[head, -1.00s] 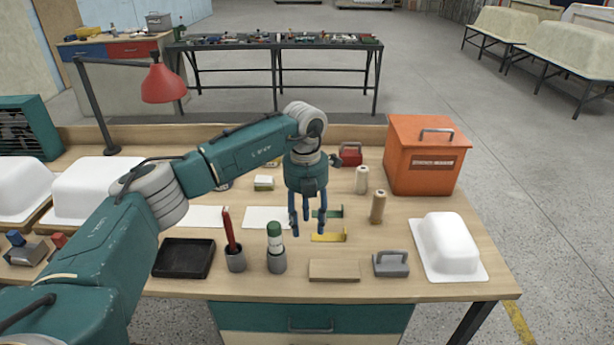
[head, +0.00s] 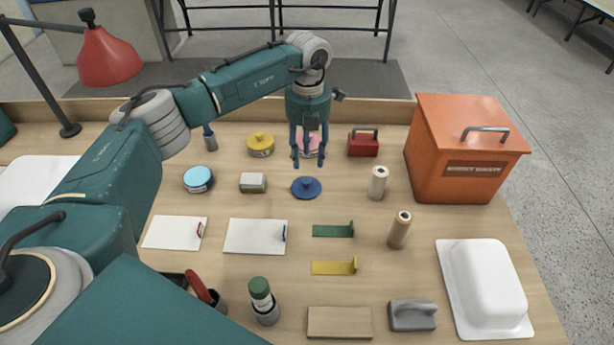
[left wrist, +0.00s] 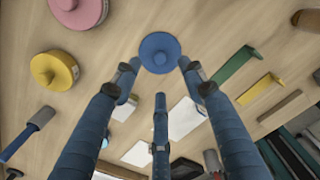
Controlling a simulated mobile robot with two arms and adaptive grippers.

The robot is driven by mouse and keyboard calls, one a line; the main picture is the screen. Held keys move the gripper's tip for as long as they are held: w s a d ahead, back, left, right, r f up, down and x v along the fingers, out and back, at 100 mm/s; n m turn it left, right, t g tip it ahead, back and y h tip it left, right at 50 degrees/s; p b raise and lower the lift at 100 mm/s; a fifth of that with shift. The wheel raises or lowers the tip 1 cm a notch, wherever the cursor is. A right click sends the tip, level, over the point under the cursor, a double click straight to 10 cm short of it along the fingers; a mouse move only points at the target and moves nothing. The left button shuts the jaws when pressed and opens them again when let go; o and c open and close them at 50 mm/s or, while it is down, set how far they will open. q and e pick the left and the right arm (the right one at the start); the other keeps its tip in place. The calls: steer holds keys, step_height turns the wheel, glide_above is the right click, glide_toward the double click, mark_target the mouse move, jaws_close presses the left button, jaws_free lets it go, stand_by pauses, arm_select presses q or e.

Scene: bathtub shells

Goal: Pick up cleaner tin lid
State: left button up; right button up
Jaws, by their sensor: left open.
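A blue round lid with a small knob (head: 306,188) lies knob up on the table; it also shows ahead of the fingertips in the left wrist view (left wrist: 160,53). No label on it can be read. My left gripper (head: 308,162) points down with its fingers spread, empty, above the table and apart from the blue lid. In the head view it partly covers a pink round tin (head: 304,141), which shows at the upper left of the left wrist view (left wrist: 78,10). A yellow tin with a knobbed lid (head: 261,144) stands left of it. My right gripper is not in view.
A light blue tin (head: 199,178) and a small block (head: 253,182) stand left of the blue lid. A beige spool (head: 377,182), a red case (head: 363,144) and an orange box (head: 463,148) stand to the right. Green (head: 333,230) and yellow (head: 334,267) brackets lie nearer.

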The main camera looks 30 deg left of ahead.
mark_target(307, 181)
arm_select(q)
steer(key=f, duration=0.3)
steer(key=shift+s+f+p, duration=0.25)
steer(key=shift+s+p, duration=0.05)
step_height(307, 181, down, 5)
steer(key=shift+a+r+p, duration=0.1)
steer(key=shift+p, duration=0.85)
steer(key=shift+f, duration=0.35)
steer(key=shift+w+f, duration=0.1)
steer(key=shift+c, duration=0.5)
jaws_close()
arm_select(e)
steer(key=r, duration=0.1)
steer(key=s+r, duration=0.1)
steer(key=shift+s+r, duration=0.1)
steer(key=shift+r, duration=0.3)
